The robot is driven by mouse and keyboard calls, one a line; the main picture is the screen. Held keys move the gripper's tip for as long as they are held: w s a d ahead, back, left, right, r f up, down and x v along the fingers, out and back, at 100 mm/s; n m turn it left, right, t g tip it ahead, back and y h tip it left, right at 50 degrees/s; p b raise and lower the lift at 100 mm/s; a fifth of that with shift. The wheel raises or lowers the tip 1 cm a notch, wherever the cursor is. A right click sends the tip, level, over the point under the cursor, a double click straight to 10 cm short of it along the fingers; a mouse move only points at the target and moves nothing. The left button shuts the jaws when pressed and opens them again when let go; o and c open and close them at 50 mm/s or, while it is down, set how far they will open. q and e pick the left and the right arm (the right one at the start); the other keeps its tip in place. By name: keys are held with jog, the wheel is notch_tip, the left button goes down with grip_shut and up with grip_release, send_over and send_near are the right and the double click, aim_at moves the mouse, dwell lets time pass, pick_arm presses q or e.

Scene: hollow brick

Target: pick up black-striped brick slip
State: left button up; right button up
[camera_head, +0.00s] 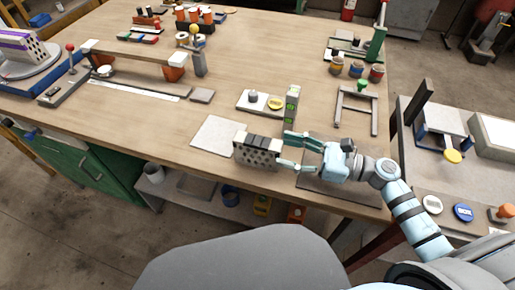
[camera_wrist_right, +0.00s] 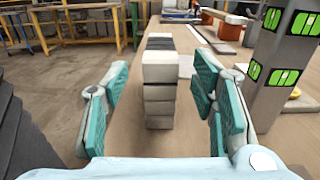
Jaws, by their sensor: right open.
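A pale brick with black stripes on top and a holed side face (camera_head: 257,155) stands on the wooden table near its front edge. In the right wrist view its near end (camera_wrist_right: 159,95) shows as pale layers, with dark stripes on top behind. My right gripper (camera_head: 287,153) is open at the brick's right end. In the wrist view its teal-padded fingers (camera_wrist_right: 158,100) lie left and right of the brick, with a visible gap on each side. My left gripper is not in view.
A grey post with green level vials (camera_head: 291,105) stands close behind the right gripper, and right of it in the wrist view (camera_wrist_right: 283,65). A white sheet (camera_head: 212,134) lies left of the brick. A purple-striped brick (camera_head: 22,46) sits on a round stand at far left.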

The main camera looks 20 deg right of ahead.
aim_at(258, 143)
jog(key=p+x, duration=0.1)
jog(key=x, duration=0.7)
jog(key=shift+w+a, duration=0.1)
jog(key=shift+a, duration=0.05)
grip_shut()
